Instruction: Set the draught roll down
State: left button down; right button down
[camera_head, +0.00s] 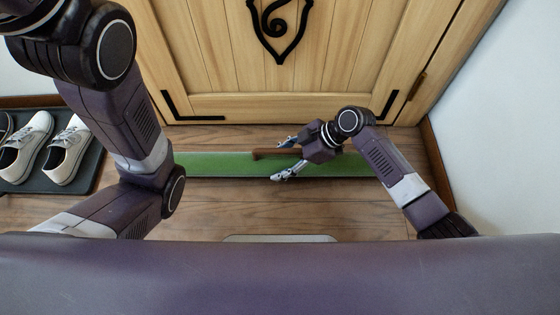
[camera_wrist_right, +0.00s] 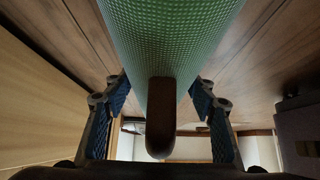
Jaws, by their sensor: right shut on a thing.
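The draught roll (camera_head: 215,163) is a long green roll with a brown handle (camera_head: 270,153). In the head view it lies level across the picture, parallel to the door's foot and a little in front of it. In the right wrist view the roll (camera_wrist_right: 170,35) runs between the two fingers, with the handle (camera_wrist_right: 160,120) towards the palm. I cannot tell whether the roll touches the floor. My left arm crosses the left side; its gripper is out of view.
A wooden door (camera_head: 335,75) with black iron fittings stands behind the roll. White shoes (camera_head: 68,150) sit on a dark tray (camera_head: 92,178) at the left. A white wall (camera_head: 490,140) closes the right side. The wooden floor (camera_head: 225,205) in front of the roll is mostly bare.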

jog(key=c, duration=0.9)
grip_release()
jog(key=shift+o, duration=0.2)
jog(key=shift+r, duration=0.2)
jog(key=p+v, duration=0.7)
jog(key=v, duration=0.4)
jog(key=shift+d+r, duration=0.25)
jog(key=shift+d, duration=0.1)
